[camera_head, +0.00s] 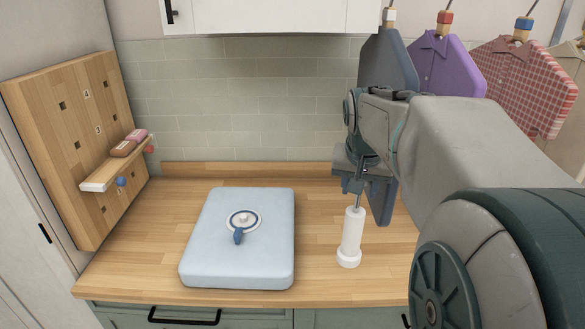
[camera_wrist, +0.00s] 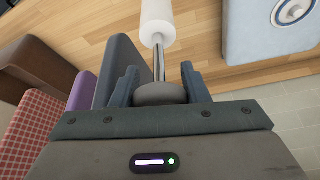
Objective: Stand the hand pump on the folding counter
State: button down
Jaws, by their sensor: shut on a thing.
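The hand pump (camera_head: 351,235) is a white cylinder with a thin metal rod on top and a wider foot. It hangs or stands upright over the right part of the wooden folding counter (camera_head: 140,245); I cannot tell whether its foot touches the wood. My gripper (camera_head: 358,183) is above it, pointing down, shut on the pump's handle. In the wrist view the grey round handle sits between the two fingers of my gripper (camera_wrist: 160,90), and the rod and white barrel of the pump (camera_wrist: 157,20) extend away from them.
A light blue padded block (camera_head: 210,255) with a round valve and dark blue tab lies left of the pump. A wooden pegboard (camera_head: 75,150) with a small shelf stands at the left. Shirt-shaped panels (camera_head: 445,65) hang at the right behind my arm. Counter between block and pump is clear.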

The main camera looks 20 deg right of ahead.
jog(key=w+f+p, duration=0.1)
jog(key=w+f, duration=0.3)
jog(key=f, duration=0.2)
jog(key=shift+w+f, duration=0.35)
jog(key=shift+f, duration=0.2)
jog(key=c, duration=0.8)
grip_release()
jog(key=shift+r, duration=0.1)
jog(key=a+v, duration=0.1)
jog(key=v, duration=1.1)
jog(key=s+a+f+n, duration=0.2)
jog(key=s+a+f, duration=0.1)
jog(key=s+f, duration=0.1)
jog(key=s+a+f+n+y, duration=0.1)
jog(key=s+a+f+n, duration=0.1)
jog(key=s+a+f, duration=0.2)
jog(key=s+a+f+n+y, duration=0.1)
jog(key=s+a+f, duration=0.3)
jog(key=s, duration=0.4)
jog(key=shift+f+n+g, duration=0.3)
jog(key=shift+f+n, duration=0.4)
